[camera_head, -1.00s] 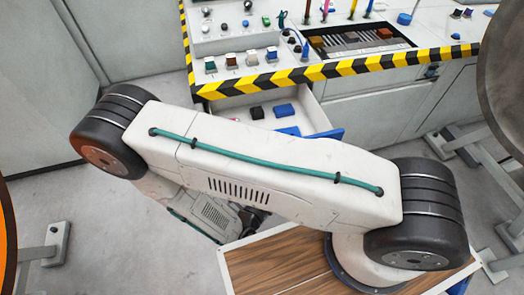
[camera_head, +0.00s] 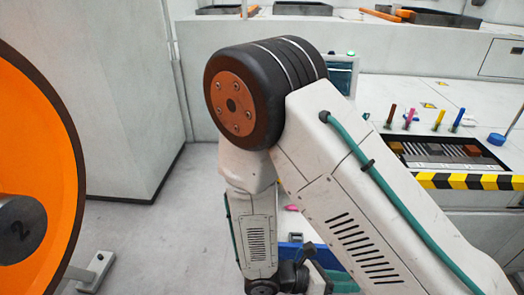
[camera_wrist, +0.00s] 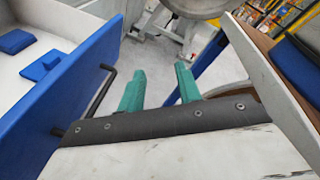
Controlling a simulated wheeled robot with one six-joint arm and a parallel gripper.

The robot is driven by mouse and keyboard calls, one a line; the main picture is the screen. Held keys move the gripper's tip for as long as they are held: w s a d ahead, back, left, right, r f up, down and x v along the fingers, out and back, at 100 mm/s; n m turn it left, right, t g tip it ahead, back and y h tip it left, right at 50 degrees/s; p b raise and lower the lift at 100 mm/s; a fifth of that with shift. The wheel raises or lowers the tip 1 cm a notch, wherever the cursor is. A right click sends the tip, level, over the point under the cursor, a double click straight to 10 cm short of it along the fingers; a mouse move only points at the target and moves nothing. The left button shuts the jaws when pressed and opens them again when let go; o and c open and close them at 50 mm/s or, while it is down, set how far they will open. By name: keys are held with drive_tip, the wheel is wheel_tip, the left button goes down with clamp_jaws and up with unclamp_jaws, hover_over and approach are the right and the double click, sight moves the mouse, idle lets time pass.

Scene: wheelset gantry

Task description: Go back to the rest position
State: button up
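My gripper (camera_wrist: 160,68) shows in the wrist view with its two green fingers apart and nothing between them. An open drawer with a blue front (camera_wrist: 85,95) and black handle (camera_wrist: 100,100) stands close to the left of the fingers. In the head view my arm is bent, with its large dark joint high in the middle and its forearm hanging down. The fingers cannot be made out there. Part of the blue drawer (camera_head: 328,258) shows behind the forearm.
Blue blocks (camera_wrist: 18,41) lie in the drawer. A wood-topped surface with a pale edge (camera_wrist: 255,70) is close on the right in the wrist view. A large orange wheel (camera_head: 50,130) stands at left in the head view. The console with a striped edge (camera_head: 470,181) is at right.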

drive_tip(key=s+d+r+m+y, duration=0.2)
drive_tip(key=r+m+y, duration=0.3)
drive_tip(key=r+m, duration=0.3)
drive_tip(key=s+d+r+m+y, duration=0.2)
drive_tip(key=r+m+y, duration=0.3)
drive_tip(key=r, duration=0.8)
drive_tip(key=s+d+r+m+t+y, duration=0.1)
drive_tip(key=r+m+y, duration=0.4)
drive_tip(key=r+m, duration=0.5)
drive_tip(key=shift+s+d+r+m, duration=0.2)
drive_tip(key=shift+s+d+m, duration=0.7)
drive_tip(key=shift+m, duration=0.1)
